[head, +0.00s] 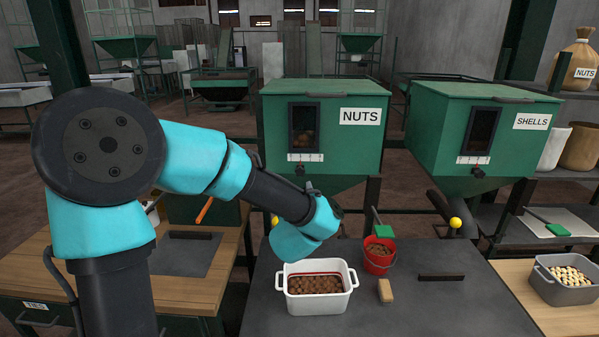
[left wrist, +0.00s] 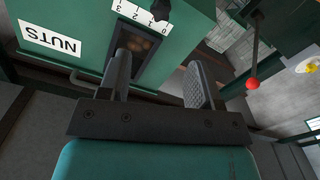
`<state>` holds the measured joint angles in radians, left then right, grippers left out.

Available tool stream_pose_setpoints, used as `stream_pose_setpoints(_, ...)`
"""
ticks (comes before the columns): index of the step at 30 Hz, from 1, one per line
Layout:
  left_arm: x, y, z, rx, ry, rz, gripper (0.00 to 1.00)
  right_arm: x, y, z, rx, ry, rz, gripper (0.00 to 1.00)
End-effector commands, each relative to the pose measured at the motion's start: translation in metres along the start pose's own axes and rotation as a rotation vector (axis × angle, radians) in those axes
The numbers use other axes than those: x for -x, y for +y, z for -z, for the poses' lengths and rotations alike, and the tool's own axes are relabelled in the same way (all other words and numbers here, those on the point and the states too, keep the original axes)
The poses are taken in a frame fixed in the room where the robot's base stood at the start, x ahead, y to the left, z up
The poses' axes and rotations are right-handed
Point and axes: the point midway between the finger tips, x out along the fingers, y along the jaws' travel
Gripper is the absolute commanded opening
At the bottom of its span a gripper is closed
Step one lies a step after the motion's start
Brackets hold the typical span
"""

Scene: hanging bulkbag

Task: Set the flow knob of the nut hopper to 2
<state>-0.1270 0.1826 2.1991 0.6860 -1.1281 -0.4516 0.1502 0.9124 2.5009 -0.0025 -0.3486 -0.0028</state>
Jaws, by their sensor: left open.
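The green nut hopper (head: 322,130) with its NUTS label hangs at the middle of the head view. Its white number scale (head: 305,157) is under the dark window, with the small dark flow knob (head: 300,169) below. The left wrist view shows the scale (left wrist: 138,12) upside down, reading 3, 2, 1, 0 from left to right. The dark knob (left wrist: 160,11) appears near the 0 and 1 end; its exact setting is unclear. My left gripper (left wrist: 157,64) is open and empty, its fingers pointing toward the hopper front, apart from the knob. My right gripper is not in view.
The green shell hopper (head: 483,130) hangs to the right. Below are a white tub (head: 316,303) of brown nuts, a red bucket (head: 379,263), a wooden block (head: 385,290) and a dark bar (head: 441,277) on the dark table.

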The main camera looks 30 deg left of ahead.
Motion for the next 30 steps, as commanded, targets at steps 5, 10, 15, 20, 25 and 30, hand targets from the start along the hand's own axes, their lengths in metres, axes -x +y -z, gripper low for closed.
stream_pose_setpoints(5, -0.032, -0.001, -0.001, -0.001, -0.001, 0.002, 0.58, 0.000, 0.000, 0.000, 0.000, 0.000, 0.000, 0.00)
stream_pose_setpoints(10, -0.061, -0.001, -0.001, -0.001, -0.001, 0.002, 0.58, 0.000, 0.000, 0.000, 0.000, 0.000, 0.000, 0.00)
stream_pose_setpoints(15, -0.090, -0.001, -0.001, 0.000, -0.001, 0.003, 0.58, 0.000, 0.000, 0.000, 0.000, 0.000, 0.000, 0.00)
stream_pose_setpoints(20, -0.114, -0.001, -0.001, 0.000, -0.001, 0.001, 0.58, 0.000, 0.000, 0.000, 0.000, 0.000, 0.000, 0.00)
stream_pose_setpoints(25, -0.130, 0.000, -0.001, -0.001, -0.002, 0.000, 0.58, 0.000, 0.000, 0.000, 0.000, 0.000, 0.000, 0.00)
stream_pose_setpoints(30, -0.134, 0.000, -0.001, -0.001, -0.001, 0.000, 0.58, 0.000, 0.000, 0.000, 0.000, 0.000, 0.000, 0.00)
